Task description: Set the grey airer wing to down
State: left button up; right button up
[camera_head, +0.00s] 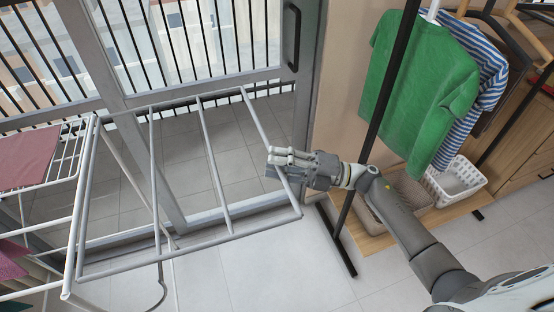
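The grey airer wing (228,204) is a ladder-like frame of light grey bars. It sticks out to the right from the airer (88,187) at the left and looks roughly level, raised above the floor. My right gripper (272,163) is at the middle of the wing's outer end bar and overlaps it. The fingers cover part of that bar, and I cannot tell whether they are closed on it. My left gripper is not in view.
A red cloth (30,158) lies on the airer's left part. A glass door with a grey frame (112,62) stands behind the wing. A black clothes rack (388,82) with a green shirt (420,85) and a white basket (455,182) are at the right. Floor below the wing looks clear.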

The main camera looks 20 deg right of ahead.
jog(key=shift+a, duration=0.15)
jog(key=shift+c, duration=0.4)
grip_shut()
